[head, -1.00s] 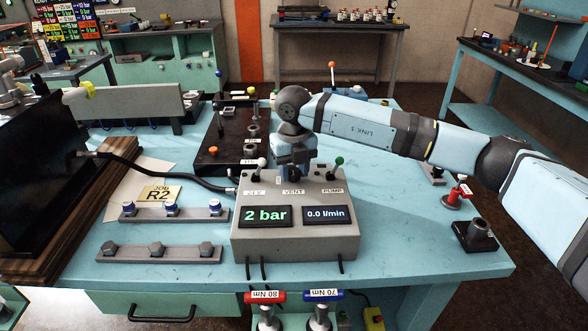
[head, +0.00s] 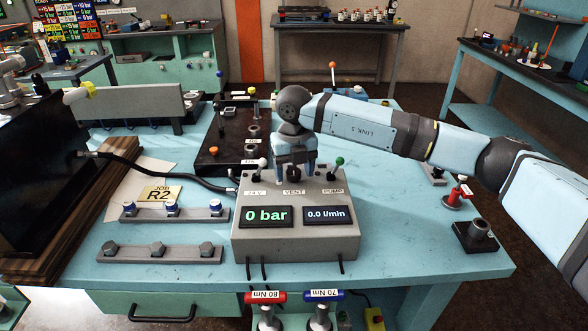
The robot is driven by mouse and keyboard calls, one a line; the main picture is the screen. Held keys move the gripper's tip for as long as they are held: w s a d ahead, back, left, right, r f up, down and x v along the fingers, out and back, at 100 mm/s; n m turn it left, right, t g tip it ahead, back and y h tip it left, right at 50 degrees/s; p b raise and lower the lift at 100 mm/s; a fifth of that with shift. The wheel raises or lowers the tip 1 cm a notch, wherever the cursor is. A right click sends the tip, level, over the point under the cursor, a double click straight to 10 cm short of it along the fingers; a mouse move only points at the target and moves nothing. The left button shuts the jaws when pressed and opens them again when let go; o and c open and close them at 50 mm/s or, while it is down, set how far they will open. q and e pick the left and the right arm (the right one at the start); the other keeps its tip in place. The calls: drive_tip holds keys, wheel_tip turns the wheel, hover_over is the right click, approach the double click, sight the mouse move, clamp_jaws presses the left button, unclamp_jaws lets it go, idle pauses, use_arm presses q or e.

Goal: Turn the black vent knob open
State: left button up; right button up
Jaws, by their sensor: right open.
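The grey control box (head: 246,243) stands on the light blue bench. Its left display (head: 266,216) reads 0 bar and its right display (head: 326,214) reads 0.0 l/min. The VENT label (head: 293,191) is on the top face, between the 24V label and the PUMP label. My right gripper (head: 296,172) points down just behind the VENT label, at the place of the vent knob, and is open. The black vent knob is hidden by the gripper, so its angle and any contact cannot be told. My left gripper is not in view.
A white-tipped lever (head: 262,163) and a green-tipped lever (head: 339,162) stand close on either side of my right gripper. A black hose (head: 150,178) runs to the box's left side.

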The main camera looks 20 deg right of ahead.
sight(294, 172)
drive_tip(key=shift+r, duration=0.2)
wheel_tip(294, 172, up, 14)
drive_tip(key=shift+f, duration=0.25)
idle(0.4)
